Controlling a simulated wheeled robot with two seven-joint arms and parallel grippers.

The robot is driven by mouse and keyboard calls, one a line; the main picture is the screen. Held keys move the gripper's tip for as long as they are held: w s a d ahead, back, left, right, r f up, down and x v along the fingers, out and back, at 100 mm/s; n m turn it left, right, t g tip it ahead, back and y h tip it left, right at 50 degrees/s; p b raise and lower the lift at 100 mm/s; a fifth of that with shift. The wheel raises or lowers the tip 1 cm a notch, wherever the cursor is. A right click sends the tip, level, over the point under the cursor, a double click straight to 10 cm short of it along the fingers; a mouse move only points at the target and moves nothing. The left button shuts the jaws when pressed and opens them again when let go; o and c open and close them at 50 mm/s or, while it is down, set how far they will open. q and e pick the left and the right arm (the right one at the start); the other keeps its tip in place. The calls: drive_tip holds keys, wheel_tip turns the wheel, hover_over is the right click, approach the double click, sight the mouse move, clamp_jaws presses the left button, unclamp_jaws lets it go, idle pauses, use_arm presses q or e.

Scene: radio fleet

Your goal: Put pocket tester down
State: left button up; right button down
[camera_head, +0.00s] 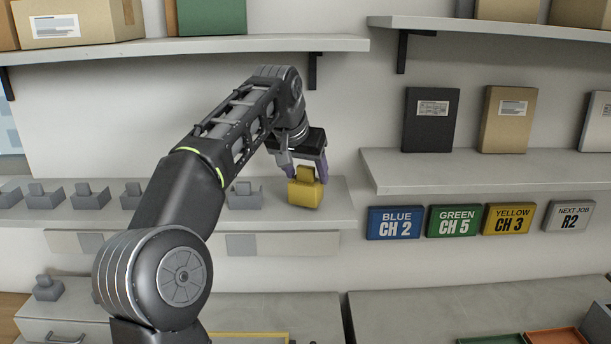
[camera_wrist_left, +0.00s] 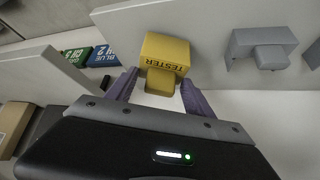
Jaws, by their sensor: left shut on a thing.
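The pocket tester is a yellow block (camera_head: 305,191) with a smaller raised part on top, at the right end of the grey middle shelf (camera_head: 335,212). In the left wrist view the yellow tester (camera_wrist_left: 166,50) reads "TESTER". My left gripper (camera_head: 306,172) comes at it from above, and its purple fingers are on either side of the raised part, shut on it. It also shows in the left wrist view (camera_wrist_left: 155,88). The tester is at the shelf's surface; I cannot tell whether it bears on it. My right gripper is not in view.
A row of grey holders (camera_head: 244,196) stands left of the tester on the same shelf. A black box (camera_head: 430,120) and a brown box (camera_head: 507,120) stand on that shelf.

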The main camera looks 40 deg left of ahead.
use_arm(q)
drive_tip(key=shift+w+a+f+p, duration=0.2)
drive_tip(key=shift+f+p, duration=0.05)
drive_tip(key=shift+p, duration=0.15)
drive_tip(key=shift+w+a+f, duration=0.1)
drive_tip(key=shift+w+f, duration=0.05)
drive_tip(key=shift+f, duration=0.05)
drive_tip(key=o, duration=1.6)
drive_tip(key=shift+f, duration=0.15)
drive_tip(key=shift+c, duration=0.2)
drive_tip(key=shift+r, duration=0.25)
drive_tip(key=v, duration=0.7)
drive_tip(key=shift+r, duration=0.2)
